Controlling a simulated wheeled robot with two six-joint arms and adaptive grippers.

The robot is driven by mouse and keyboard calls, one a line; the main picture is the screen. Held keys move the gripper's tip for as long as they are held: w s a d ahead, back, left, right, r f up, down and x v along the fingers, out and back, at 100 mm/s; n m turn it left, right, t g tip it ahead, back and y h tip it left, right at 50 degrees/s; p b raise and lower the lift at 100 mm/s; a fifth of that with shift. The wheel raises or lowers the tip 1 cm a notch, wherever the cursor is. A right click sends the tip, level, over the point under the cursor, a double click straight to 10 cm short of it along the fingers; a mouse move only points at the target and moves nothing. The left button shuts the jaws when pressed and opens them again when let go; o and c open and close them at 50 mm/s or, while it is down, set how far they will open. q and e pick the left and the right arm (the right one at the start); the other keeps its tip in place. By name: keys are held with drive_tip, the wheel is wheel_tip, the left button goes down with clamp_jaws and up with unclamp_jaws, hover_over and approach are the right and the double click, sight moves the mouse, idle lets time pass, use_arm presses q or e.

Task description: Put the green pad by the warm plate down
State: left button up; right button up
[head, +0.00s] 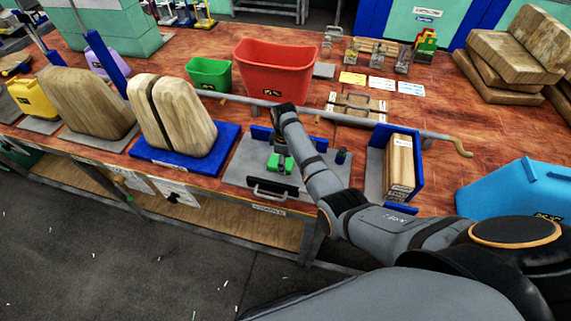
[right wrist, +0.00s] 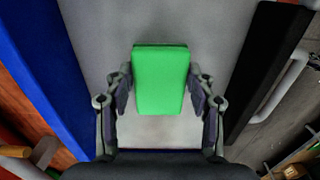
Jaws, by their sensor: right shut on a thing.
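The green pad (head: 288,166) is low over the grey plate (head: 240,165) with a dark handle bar at its front. My right gripper (head: 279,152) points down from above, with its fingers on either side of the pad. In the right wrist view the green pad (right wrist: 160,78) sits between the two fingers of my right gripper (right wrist: 160,92), which is shut on it. I cannot tell whether the pad touches the plate. No label that I can read marks a plate as warm. My left gripper is not in view.
A blue press base (head: 170,165) with wooden blocks stands left of the plate. A blue-sided holder (head: 375,160) with a wooden block stands to its right. Red (head: 275,70) and green (head: 208,74) bins stand behind. A grey rail (head: 340,118) runs behind the plate.

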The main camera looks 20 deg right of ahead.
drive_tip(key=o, duration=0.9)
drive_tip(key=shift+f, duration=0.1)
drive_tip(key=o, duration=0.3)
use_arm(q)
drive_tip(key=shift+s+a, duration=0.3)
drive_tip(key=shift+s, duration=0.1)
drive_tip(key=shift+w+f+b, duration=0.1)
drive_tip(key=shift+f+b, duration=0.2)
drive_tip(key=shift+b, duration=0.1)
use_arm(e)
wheel_tip(320, 180, up, 12)
drive_tip(key=shift+r, duration=0.15)
